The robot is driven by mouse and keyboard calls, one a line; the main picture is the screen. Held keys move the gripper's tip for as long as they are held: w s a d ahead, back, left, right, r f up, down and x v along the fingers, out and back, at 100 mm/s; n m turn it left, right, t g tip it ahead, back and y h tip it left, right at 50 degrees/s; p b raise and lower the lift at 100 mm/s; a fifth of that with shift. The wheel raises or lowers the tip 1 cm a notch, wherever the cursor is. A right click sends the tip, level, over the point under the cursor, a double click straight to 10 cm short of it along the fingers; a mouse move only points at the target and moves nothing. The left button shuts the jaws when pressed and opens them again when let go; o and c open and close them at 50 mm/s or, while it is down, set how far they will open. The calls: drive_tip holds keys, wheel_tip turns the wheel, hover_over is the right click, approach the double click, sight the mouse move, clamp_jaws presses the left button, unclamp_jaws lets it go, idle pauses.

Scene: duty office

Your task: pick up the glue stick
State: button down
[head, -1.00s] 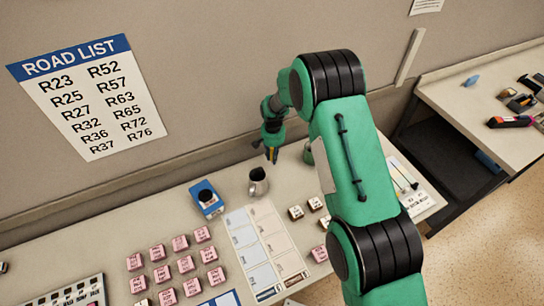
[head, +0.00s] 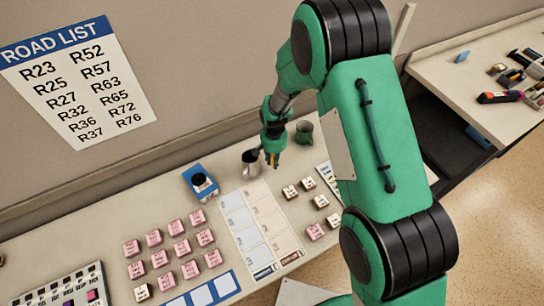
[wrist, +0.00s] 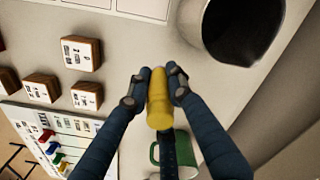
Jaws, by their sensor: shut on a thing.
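The glue stick (wrist: 159,98) is a yellow cylinder in the middle of the wrist view. My gripper (wrist: 154,84) is shut on it, with a dark finger against each side. In the head view, my gripper (head: 272,158) points down over the desk, just right of a grey metal jug, and a small bit of yellow shows at its tip. I cannot tell whether the glue stick's lower end touches the desk.
The grey jug (head: 251,164) is close on the left; its dark opening (wrist: 243,28) fills the wrist view's upper right. A green mug (head: 304,132) stands behind right. Lettered blocks (head: 307,184), a chart sheet (head: 247,212) and a blue box (head: 200,182) lie nearby.

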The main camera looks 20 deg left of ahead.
drive_tip(key=shift+s, duration=0.25)
idle(0.6)
